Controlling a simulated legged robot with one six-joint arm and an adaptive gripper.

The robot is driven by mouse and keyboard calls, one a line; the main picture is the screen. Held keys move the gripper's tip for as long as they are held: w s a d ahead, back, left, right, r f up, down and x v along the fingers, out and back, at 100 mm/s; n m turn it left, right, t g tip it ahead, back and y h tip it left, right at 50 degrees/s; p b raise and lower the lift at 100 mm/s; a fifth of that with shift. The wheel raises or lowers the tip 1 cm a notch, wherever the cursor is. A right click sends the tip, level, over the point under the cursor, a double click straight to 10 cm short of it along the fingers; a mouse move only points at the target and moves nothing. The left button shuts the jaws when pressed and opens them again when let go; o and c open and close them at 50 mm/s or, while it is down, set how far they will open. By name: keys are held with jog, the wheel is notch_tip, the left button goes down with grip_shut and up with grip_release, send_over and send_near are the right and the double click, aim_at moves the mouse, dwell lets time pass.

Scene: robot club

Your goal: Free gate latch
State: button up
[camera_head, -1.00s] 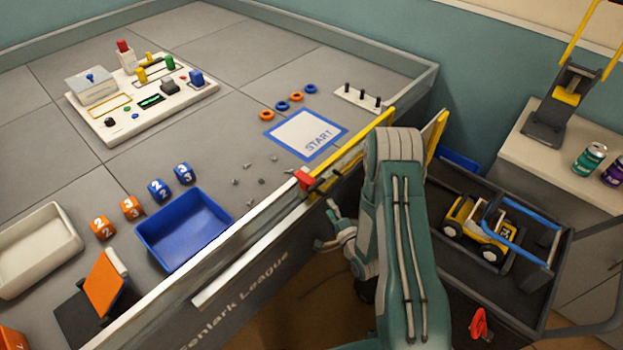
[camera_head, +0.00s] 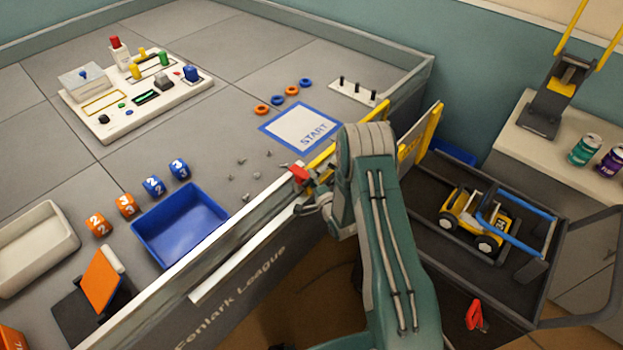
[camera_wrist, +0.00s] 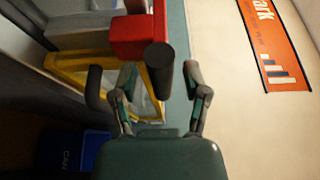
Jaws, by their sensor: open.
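The gate latch, a red block (camera_head: 299,174) with a dark part, sits on the top rail of the arena wall beside the yellow-edged gate (camera_head: 378,117). In the wrist view the red block (camera_wrist: 135,38) is above centre, and a black round knob (camera_wrist: 158,57) points toward the camera. My gripper (camera_wrist: 162,82) is open, its two fingers on either side of the knob's line. I cannot tell whether either finger touches it. In the head view my gripper (camera_head: 318,197) is just outside the wall by the latch, partly hidden by my arm.
A dark cart (camera_head: 447,262) holding a yellow toy vehicle (camera_head: 470,217) stands right of my arm. The arena wall (camera_head: 225,270) runs along its left. A blue tray (camera_head: 180,222) and small grey bits lie inside the wall. A counter (camera_head: 527,140) with cans is at right.

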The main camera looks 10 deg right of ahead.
grip_shut()
